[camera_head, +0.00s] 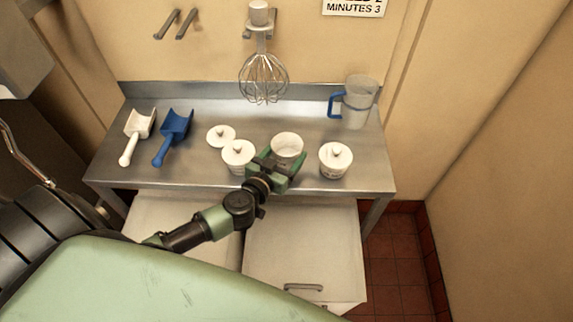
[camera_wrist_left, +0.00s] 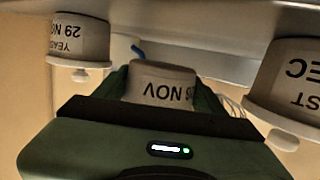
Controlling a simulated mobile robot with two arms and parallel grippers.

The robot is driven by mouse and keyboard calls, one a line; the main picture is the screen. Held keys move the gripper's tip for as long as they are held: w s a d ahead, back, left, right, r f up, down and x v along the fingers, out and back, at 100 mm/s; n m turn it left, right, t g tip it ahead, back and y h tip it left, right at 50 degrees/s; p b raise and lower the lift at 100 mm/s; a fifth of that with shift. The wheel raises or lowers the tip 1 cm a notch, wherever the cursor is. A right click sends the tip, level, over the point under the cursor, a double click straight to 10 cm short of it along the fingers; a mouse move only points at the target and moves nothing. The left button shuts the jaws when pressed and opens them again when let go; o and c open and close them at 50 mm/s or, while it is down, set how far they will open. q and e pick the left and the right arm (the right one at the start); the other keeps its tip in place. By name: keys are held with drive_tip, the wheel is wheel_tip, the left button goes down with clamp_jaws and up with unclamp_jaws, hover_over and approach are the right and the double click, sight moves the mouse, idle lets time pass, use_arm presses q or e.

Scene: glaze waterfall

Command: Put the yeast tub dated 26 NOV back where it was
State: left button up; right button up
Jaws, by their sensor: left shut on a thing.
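The tub dated 26 NOV (camera_wrist_left: 162,84) is between the fingers of my left gripper (camera_head: 279,163), which is shut on it. In the head view this white tub (camera_head: 287,145) is upright and has no lid on. I cannot tell whether its base touches the counter. The wrist view is upside down. A lidded tub marked 29 NOV (camera_wrist_left: 78,42) stands to one side, on the right in the head view (camera_head: 335,160). A lidded tub marked DEC (camera_wrist_left: 295,85) is on the other side, on the left in the head view (camera_head: 238,158). My right gripper is not in view.
A loose white lid (camera_head: 221,135) lies on the steel counter (camera_head: 255,115) behind the left tub. A white scoop (camera_head: 138,128) and blue scoop (camera_head: 175,130) lie at left. A jug (camera_head: 358,100) stands at back right. A whisk (camera_head: 263,75) hangs above the back.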

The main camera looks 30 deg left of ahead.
sight(286, 162)
use_arm(q)
drive_tip(key=shift+f+b, duration=0.95)
drive_tip(key=shift+f, duration=1)
drive_tip(key=shift+f, duration=0.2)
drive_tip(key=o, duration=1.4)
drive_tip(key=shift+c, duration=0.2)
drive_tip(key=shift+r, duration=0.25)
drive_tip(key=v, duration=1.2)
drive_tip(key=shift+s+f, duration=0.1)
